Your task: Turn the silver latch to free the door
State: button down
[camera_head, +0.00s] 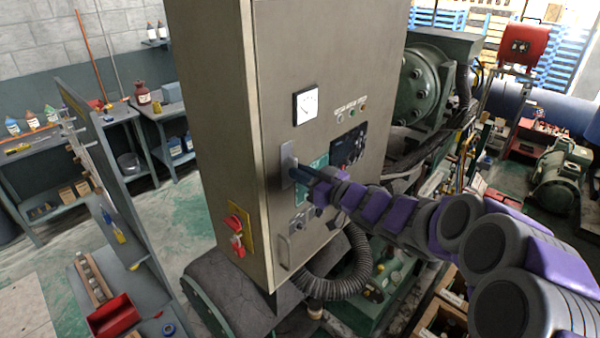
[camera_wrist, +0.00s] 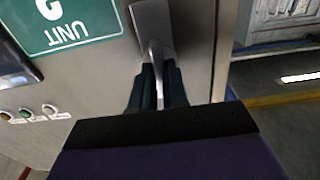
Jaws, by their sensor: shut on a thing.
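The silver latch (camera_head: 287,164) is on the left side of the grey cabinet door (camera_head: 330,70), near its edge, at mid height. In the wrist view the latch (camera_wrist: 151,28) shows as a flat silver plate with a thin handle standing out from it. My gripper (camera_head: 299,172) reaches the latch from the right. In the wrist view my gripper (camera_wrist: 158,85) has its two dark fingers shut around the handle, one on each side. The door looks closed against the cabinet.
Red switches (camera_head: 237,230) sit on the cabinet's side. A ribbed black hose (camera_head: 338,278) hangs below. Workbenches (camera_head: 50,165) stand at left, with clear floor (camera_head: 195,212) between them and the cabinet.

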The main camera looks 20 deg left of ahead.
jog(key=shift+f+n+b, duration=0.15)
jog(key=shift+n+b, duration=1.05)
jog(key=shift+b, duration=0.6)
jog(key=shift+w+n+b, duration=0.1)
jog(key=shift+n+b, duration=0.9)
jog(key=shift+b, duration=0.1)
jog(key=shift+d+n+b, duration=0.1)
jog(key=shift+n+b, duration=1.7)
jog(key=shift+b, duration=0.45)
jog(key=shift+n+b, duration=0.4)
jog(key=shift+b, duration=0.05)
jog(key=shift+n+b, duration=1.3)
jog(key=shift+b, duration=0.25)
jog(key=shift+r+n+b, duration=0.2)
jog(key=shift+n+b, duration=0.8)
jog(key=shift+b, duration=0.05)
jog(key=shift+f+n+b, duration=0.1)
jog(key=shift+n+b, duration=1.6)
jog(key=shift+b, duration=0.4)
jog(key=c, duration=1.2)
grip_release()
jog(key=shift+w, duration=0.1)
